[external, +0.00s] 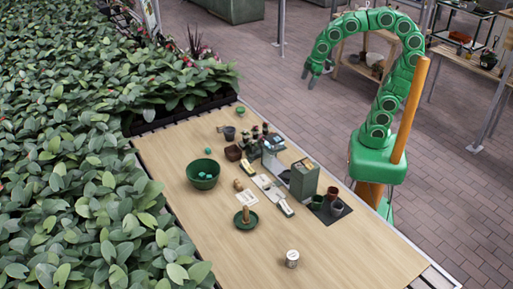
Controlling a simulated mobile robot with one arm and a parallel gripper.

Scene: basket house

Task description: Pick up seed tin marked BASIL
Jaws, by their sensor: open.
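A small white tin (292,260) with dark marks on its side stands upright alone near the front of the wooden table. Its lettering is too small to read, so I cannot tell whether it says BASIL. My gripper (311,76) hangs from my green arm beyond the table's far right side, over the brick floor. It is open, appears empty, and is far from the white tin.
A dark green bowl (203,173) with pale green balls, a green dish (245,218) with a brown upright object, and a green-grey box (304,180) stand on the table (345,255). Small pots (336,208) sit at the right edge. Dense plants (70,150) border the left.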

